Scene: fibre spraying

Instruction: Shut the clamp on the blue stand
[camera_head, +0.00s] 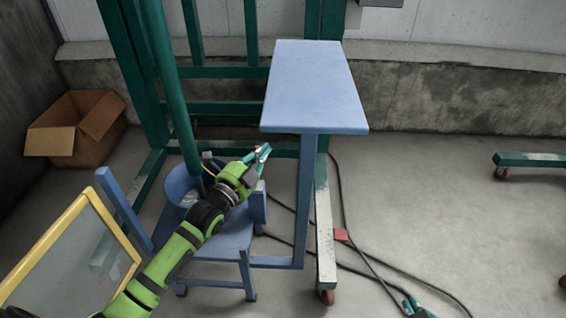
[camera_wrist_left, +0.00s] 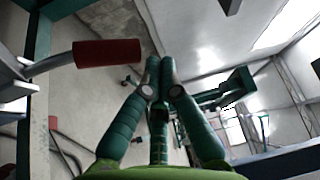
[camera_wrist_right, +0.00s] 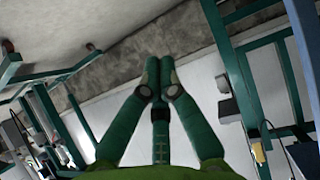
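The blue stand (camera_head: 231,238) is low in the middle of the head view and holds a blue round tub (camera_head: 178,187). My left gripper (camera_head: 264,153) is at the stand's upper right side, with its fingers together. In the left wrist view, the left gripper (camera_wrist_left: 160,62) has its fingertips meeting with nothing between them. The clamp's red handle (camera_wrist_left: 107,53), on a metal arm, is left of the fingers and apart from them. The clamp's jaw is not clear. My right gripper (camera_wrist_right: 160,66) is shut and empty; its tip shows at the head view's bottom edge (camera_head: 412,304).
A blue tabletop (camera_head: 315,85) on a post rises behind the stand. A green frame (camera_head: 215,72) stands behind, with a castor leg (camera_head: 325,235) at right. A yellow-framed panel (camera_head: 80,250) is at left, a cardboard box (camera_head: 78,128) behind it.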

